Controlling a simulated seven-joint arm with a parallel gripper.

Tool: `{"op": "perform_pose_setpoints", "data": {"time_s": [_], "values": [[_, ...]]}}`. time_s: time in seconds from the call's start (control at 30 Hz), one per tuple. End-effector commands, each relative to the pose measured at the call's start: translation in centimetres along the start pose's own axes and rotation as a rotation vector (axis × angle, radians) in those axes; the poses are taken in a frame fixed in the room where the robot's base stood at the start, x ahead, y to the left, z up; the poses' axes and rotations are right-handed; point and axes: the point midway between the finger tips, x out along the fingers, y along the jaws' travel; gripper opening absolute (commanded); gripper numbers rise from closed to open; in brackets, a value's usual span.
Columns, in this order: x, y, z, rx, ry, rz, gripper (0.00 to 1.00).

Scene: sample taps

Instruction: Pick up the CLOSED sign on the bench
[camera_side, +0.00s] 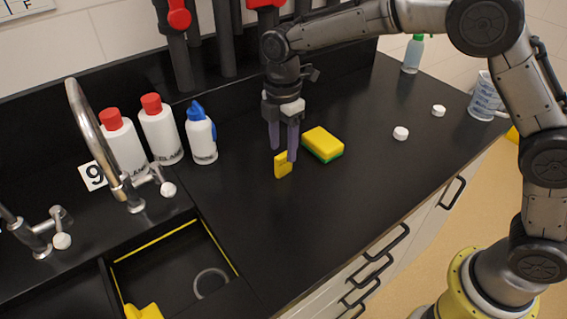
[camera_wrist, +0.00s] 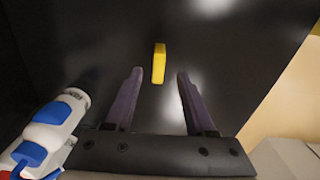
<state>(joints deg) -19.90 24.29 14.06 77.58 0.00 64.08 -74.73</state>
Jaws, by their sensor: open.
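A small yellow sign (camera_side: 282,165) stands upright on the black bench; its lettering is too small to read. In the wrist view the yellow sign (camera_wrist: 159,64) appears edge-on, between the lines of the two fingers and a little beyond the fingertips. My gripper (camera_side: 283,153) points down with its purple fingers close around the sign in the side view. In the wrist view my gripper (camera_wrist: 159,76) is open, with nothing held between the fingers. The right finger partly overlaps the sign in the side view.
A yellow-green sponge (camera_side: 323,144) lies just right of my gripper. A blue-capped bottle (camera_side: 201,137) and two red-capped bottles (camera_side: 160,130) stand left. White caps (camera_side: 401,133) lie on the right. The sink (camera_side: 175,270) is at the front left. The bench front is clear.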

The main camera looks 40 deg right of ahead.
Motion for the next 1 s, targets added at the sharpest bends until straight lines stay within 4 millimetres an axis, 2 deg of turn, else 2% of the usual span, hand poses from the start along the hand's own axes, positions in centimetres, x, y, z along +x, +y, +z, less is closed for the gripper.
{"op": "perform_pose_setpoints", "data": {"time_s": [0.17, 0.5, 0.8, 1.0], "values": [[1.1, 0.0, 0.1, 0.001, 0.0, -0.001, 0.55], [5.4, 0.2, 0.4, 0.001, -0.001, -0.003, 0.55], [5.8, 0.2, 0.3, 0.0, 0.0, 0.0, 0.55], [5.8, 0.2, 0.3, 0.0, 0.0, 0.0, 0.19]]}}
